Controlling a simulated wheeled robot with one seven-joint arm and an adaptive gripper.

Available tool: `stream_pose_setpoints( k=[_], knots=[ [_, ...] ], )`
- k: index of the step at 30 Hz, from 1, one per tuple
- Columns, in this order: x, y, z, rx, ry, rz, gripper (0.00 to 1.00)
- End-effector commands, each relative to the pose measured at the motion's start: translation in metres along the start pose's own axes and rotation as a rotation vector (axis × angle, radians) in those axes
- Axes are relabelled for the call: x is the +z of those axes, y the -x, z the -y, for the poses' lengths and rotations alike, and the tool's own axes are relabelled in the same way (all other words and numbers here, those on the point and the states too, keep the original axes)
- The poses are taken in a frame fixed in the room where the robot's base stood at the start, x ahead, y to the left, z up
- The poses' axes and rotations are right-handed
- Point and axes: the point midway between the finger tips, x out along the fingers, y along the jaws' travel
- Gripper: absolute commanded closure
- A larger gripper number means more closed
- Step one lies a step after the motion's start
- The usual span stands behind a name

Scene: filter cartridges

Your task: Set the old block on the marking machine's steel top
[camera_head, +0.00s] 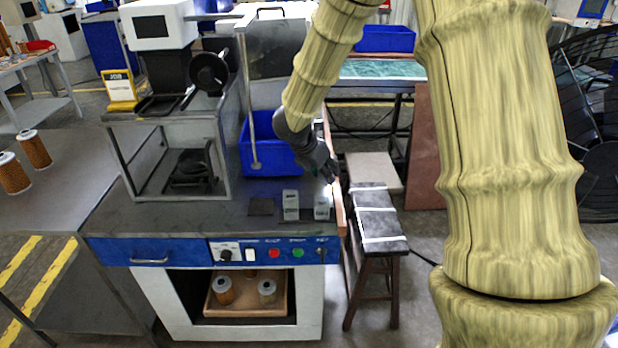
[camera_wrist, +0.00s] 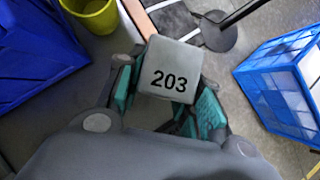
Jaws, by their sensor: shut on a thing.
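My gripper (camera_head: 322,172) is at the right edge of the marking machine, above its dark steel top (camera_head: 170,215). In the wrist view my gripper (camera_wrist: 165,105) has its green-padded fingers closed on both sides of a grey block (camera_wrist: 168,56) with the number 203 on its face. The held block is not clearly visible in the head view. Two small pale grey blocks stand upright on the steel top, a left one (camera_head: 290,206) and a right one (camera_head: 321,209), below my gripper in the picture. I cannot read their markings.
A dark flat piece (camera_head: 261,207) lies left of the blocks. A blue bin (camera_head: 262,150) stands behind them, and a steel frame (camera_head: 228,160) rises to the left. A dark stool (camera_head: 378,222) stands right of the machine. The left part of the top's front is clear.

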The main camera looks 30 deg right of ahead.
Motion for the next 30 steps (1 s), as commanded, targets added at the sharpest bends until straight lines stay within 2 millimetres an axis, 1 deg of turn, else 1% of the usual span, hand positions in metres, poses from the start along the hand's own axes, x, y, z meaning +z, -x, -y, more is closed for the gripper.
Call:
stream_pose_setpoints(
  k=[1,3,6,11,15,18,22,25,30],
  knots=[
    [-0.003,0.004,-0.007,0.0,0.002,0.003,1.0],
    [-0.01,0.008,-0.013,-0.001,0.001,0.002,1.0],
    [-0.015,0.011,-0.019,-0.001,0.0,0.002,1.0],
    [-0.019,0.013,-0.024,0.0,0.0,0.002,1.0],
    [-0.027,0.019,-0.034,0.001,0.001,0.001,1.0],
    [-0.034,0.005,-0.031,-0.002,0.002,0.002,1.0],
    [-0.041,-0.008,-0.031,-0.002,0.001,0.002,1.0],
    [-0.044,-0.012,-0.032,0.0,-0.001,0.002,1.0],
    [-0.044,-0.013,-0.032,0.0,-0.001,0.002,1.0]
  ],
)
